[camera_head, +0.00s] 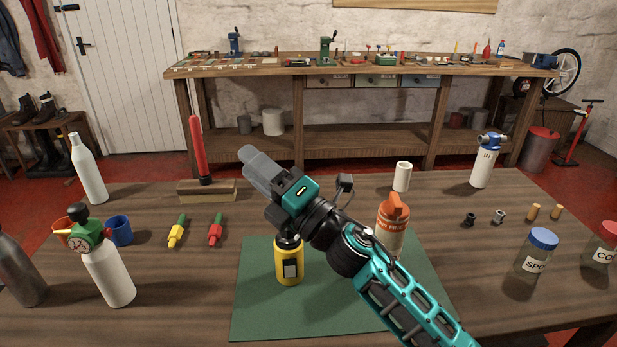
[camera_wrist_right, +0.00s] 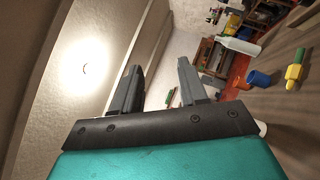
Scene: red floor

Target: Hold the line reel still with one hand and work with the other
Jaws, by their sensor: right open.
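I cannot tell for certain which thing is the line reel. On the green mat (camera_head: 262,318) stand a yellow canister (camera_head: 283,273) with a dark top and an orange-topped container (camera_head: 391,211) with a printed band. My right arm partly covers both in the head view. My left gripper is not in view.
Bottles, a gauge-topped white cylinder (camera_head: 110,277) and a blue cup (camera_head: 119,231) stand at left. Yellow and red plugs (camera_head: 216,231) lie left of the mat. Jars (camera_head: 537,257), small fittings and a white filter housing (camera_head: 482,168) stand at right. A workbench (camera_head: 365,66) stands behind.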

